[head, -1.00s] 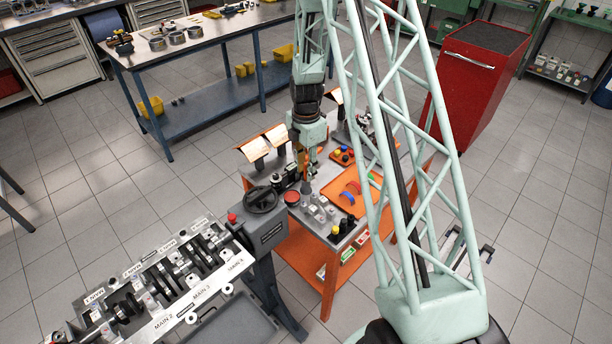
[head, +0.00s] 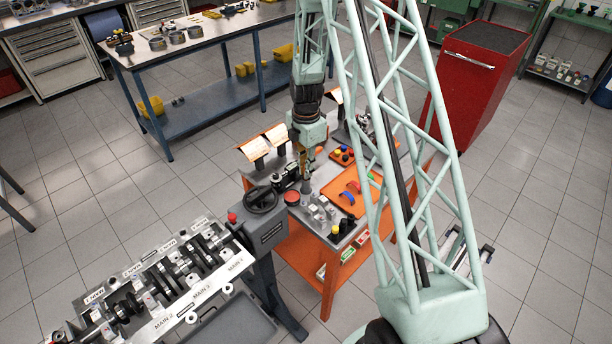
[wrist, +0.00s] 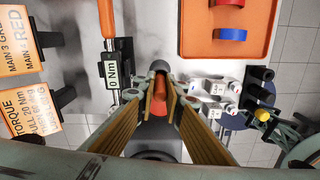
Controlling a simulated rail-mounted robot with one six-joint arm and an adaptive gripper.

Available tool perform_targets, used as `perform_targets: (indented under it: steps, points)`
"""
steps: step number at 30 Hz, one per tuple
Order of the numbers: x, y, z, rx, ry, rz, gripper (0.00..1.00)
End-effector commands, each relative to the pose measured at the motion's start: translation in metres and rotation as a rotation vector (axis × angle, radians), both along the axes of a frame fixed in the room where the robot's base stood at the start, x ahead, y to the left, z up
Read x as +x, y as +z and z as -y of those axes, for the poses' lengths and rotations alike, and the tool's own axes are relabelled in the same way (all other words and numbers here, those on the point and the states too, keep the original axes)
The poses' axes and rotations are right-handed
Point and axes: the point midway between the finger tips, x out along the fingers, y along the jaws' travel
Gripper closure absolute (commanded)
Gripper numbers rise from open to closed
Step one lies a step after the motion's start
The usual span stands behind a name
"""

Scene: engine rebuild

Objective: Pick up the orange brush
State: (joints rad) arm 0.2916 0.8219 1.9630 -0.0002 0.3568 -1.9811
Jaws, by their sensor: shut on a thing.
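The orange brush (wrist: 158,88) shows in the wrist view as a short orange end between my fingertips, with a grey rounded part around its far side. I cannot tell whether the grey part is the brush's own or a holder. My gripper (wrist: 158,100) points down, with its two fingers closed in on the brush from both sides. In the head view my gripper (head: 307,164) is low over the orange-framed workbench, with a grey piece (head: 307,186) just below the fingertips. Much of the brush is hidden by the fingers.
A torque wrench (wrist: 108,70) with an orange handle lies close left of my gripper. Signs (wrist: 20,45) stand further left. Metal parts (wrist: 215,92) and dark posts (wrist: 262,95) are at right. An orange tray (wrist: 190,40) is at upper right. A red round piece (head: 292,198) sits nearby.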

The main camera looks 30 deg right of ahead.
Motion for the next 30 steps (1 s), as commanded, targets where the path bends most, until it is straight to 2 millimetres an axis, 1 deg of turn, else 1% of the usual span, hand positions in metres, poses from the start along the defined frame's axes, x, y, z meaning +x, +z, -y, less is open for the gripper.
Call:
perform_targets:
  steps: [8,14,20,30]
  points:
    - [0.000,0.001,0.000,0.000,0.000,0.000,0.98]
    - [0.001,0.007,0.000,-0.001,0.000,0.001,0.98]
    - [0.001,0.022,0.000,-0.001,0.000,0.001,0.98]
    - [0.001,0.061,0.000,-0.001,0.000,0.002,0.98]
